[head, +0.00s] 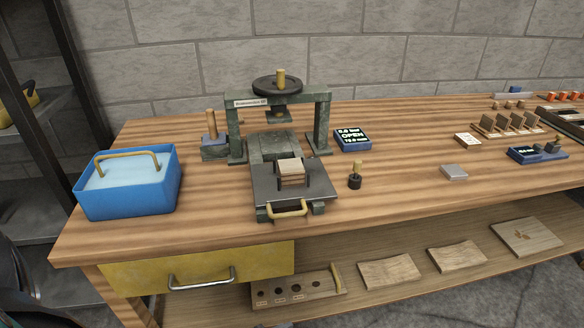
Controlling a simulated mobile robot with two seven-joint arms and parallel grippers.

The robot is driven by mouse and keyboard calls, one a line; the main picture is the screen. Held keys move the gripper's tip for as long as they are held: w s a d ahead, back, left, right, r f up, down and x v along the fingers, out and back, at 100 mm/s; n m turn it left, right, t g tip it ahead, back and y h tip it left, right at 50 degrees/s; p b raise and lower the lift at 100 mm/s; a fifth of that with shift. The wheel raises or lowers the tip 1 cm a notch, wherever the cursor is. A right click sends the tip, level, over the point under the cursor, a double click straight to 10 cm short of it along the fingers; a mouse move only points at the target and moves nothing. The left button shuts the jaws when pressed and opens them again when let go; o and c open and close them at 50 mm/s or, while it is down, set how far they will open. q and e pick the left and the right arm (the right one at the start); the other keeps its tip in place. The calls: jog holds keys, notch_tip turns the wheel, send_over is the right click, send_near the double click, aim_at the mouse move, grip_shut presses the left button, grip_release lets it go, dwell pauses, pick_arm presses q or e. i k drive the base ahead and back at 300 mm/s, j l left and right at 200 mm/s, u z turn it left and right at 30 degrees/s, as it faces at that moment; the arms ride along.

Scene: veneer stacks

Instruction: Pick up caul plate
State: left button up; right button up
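A small flat grey block (454,172) lies on the right half of the bench top, apart from other things; it looks like the caul plate, but no label shows this. A dark green screw press (320,120) with a black handwheel stands at the middle of the bench. Its dark tray (262,190) is drawn out to the front and has a yellow handle. A small stack of wooden pieces (291,168) sits on the tray. Neither of my grippers is in view.
A blue tub (130,205) with a yellow handle stands at the left. Boards (390,272) lie on the lower shelf.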

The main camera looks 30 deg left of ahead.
aim_at(453, 173)
jog(key=i+l+u, duration=0.1)
jog(key=u, duration=0.25)
jog(key=i+l+u, duration=0.1)
jog(key=u, duration=0.25)
jog(key=l+u, duration=0.35)
jog(key=i+l+u, duration=0.15)
jog(key=l, duration=0.25)
jog(key=i+l+u, duration=0.15)
jog(key=l, duration=0.3)
